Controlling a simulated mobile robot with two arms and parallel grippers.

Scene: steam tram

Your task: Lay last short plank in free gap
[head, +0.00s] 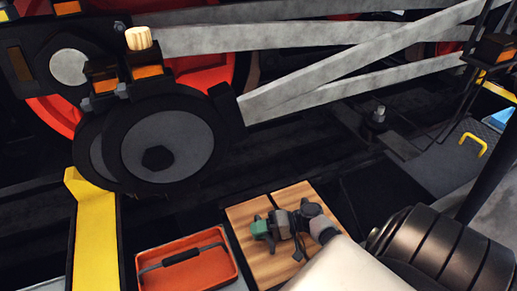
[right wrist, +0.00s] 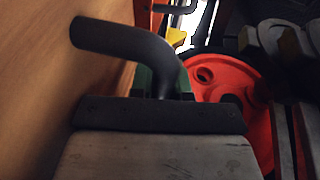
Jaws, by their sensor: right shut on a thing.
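Wooden planks (head: 243,214) lie side by side at the bottom middle of the head view, and a wood face (right wrist: 45,95) fills the left of the right wrist view. My right gripper (head: 272,226) is low over this wood. It is shut by a dark curved bar (right wrist: 125,42), which appears to belong to the short plank; the grip itself is mostly hidden. Which plank edges belong to the held one I cannot tell. A free gap is not clearly visible. My left gripper is not in view.
An orange tray (head: 218,273) with a dark-gripped handle stands left of the planks. A yellow post (head: 95,240) is further left. Grey rods (head: 350,75) and a large round crank part (head: 165,145) are beyond. A dark panel (head: 385,195) lies right of the planks.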

